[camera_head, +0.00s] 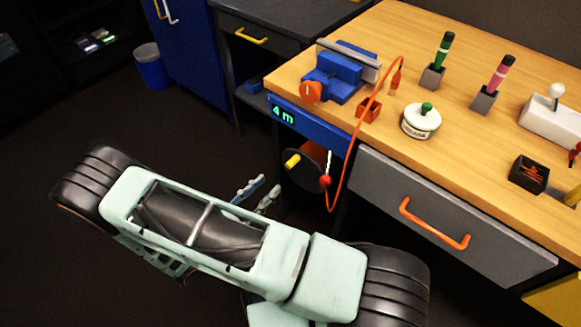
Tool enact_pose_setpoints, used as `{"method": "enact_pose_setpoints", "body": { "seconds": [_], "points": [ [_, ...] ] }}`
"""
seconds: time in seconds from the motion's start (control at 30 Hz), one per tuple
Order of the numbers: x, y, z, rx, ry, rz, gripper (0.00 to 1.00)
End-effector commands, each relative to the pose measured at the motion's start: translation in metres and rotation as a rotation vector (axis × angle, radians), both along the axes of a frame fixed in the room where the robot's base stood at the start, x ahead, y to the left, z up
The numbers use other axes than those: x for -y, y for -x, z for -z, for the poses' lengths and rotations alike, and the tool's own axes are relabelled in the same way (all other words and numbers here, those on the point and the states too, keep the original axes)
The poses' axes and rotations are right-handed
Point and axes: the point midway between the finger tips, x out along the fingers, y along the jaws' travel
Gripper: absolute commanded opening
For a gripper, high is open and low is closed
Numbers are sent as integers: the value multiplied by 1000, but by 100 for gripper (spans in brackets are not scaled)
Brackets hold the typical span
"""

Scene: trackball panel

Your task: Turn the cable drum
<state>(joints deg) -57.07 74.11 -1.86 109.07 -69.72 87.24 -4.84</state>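The cable drum (302,176) is a dark round disc with orange inside, mounted under the front left corner of the workbench. A yellow handle (292,161) sticks out from its face. A red ball (325,182) is at its right edge, near a pale lever. An orange cable (347,165) loops from the drum area up to the bench top. A display (283,113) above the drum reads "4 m". My gripper (261,195) is left of and below the drum, apart from the handle. Its two fingers look spread and empty; my arm hides its base.
A blue vise (335,84), an orange box (369,109), a white round pot (420,121) and pen stands are on the bench. A grey drawer (440,225) with an orange handle is right of the drum. Dark floor lies free to the left.

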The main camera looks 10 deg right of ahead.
Motion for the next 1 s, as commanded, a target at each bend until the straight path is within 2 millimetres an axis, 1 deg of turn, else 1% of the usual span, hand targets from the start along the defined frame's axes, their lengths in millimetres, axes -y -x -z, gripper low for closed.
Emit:
{"method": "enact_pose_setpoints", "body": {
  "seconds": [0.3,0.5,0.7,0.97,1.0],
  "points": [
    [46,-32,0,3,-1,6,33],
    [71,-51,0,2,-2,5,33],
    [83,-60,-1,2,-2,4,33],
    [84,-61,-2,2,-2,3,33],
    [84,-61,-2,2,-2,3,31]
  ]
}}
